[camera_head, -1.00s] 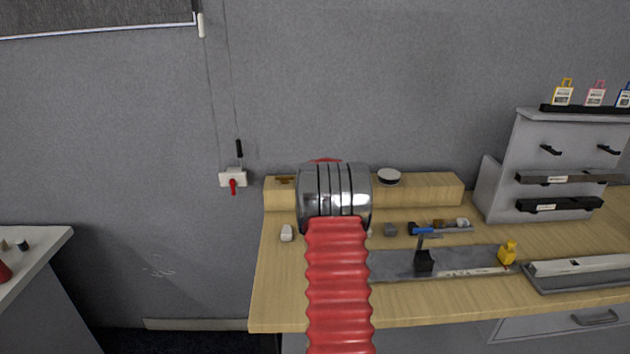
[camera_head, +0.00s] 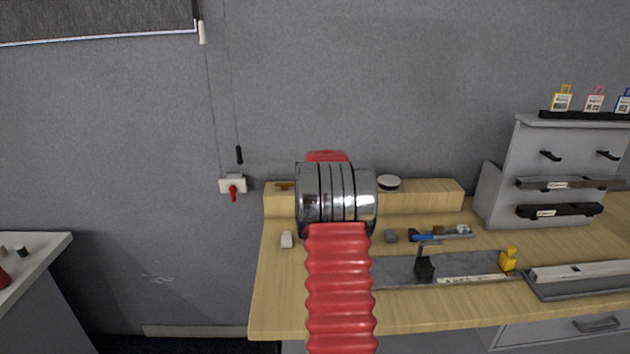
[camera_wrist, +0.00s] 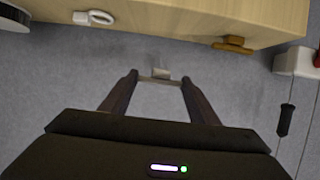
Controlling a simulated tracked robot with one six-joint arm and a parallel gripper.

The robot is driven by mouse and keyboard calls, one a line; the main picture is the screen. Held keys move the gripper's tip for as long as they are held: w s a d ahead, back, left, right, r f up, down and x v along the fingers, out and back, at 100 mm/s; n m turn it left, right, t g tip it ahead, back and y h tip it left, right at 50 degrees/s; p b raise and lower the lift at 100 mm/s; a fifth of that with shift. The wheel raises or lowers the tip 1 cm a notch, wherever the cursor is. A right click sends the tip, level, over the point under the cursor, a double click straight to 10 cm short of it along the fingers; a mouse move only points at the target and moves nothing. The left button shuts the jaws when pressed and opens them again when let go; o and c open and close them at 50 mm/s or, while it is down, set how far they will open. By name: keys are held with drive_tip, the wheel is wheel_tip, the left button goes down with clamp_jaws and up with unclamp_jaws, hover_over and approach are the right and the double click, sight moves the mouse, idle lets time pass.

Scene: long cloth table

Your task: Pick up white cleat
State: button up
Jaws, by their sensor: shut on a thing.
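In the wrist view, my gripper (camera_wrist: 159,79) has its two fingers closed on the ends of a small pale grey-white piece, the white cleat (camera_wrist: 161,73). It has a thin bar across the fingertips and a small block at its middle. It is seen against the grey wall, apart from the wooden ledge. In the head view my wrist and red sleeve hide the fingers and the cleat.
A brown cleat (camera_wrist: 233,44) and a white ring-shaped piece (camera_wrist: 97,17) sit on the wooden ledge (camera_head: 425,194). A wall box (camera_head: 232,184) with a red lever is left of the table. A black handle (camera_head: 239,154) hangs above it. Tools lie on the table's right side.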

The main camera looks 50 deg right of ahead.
drive_tip(key=shift+r, duration=1.6)
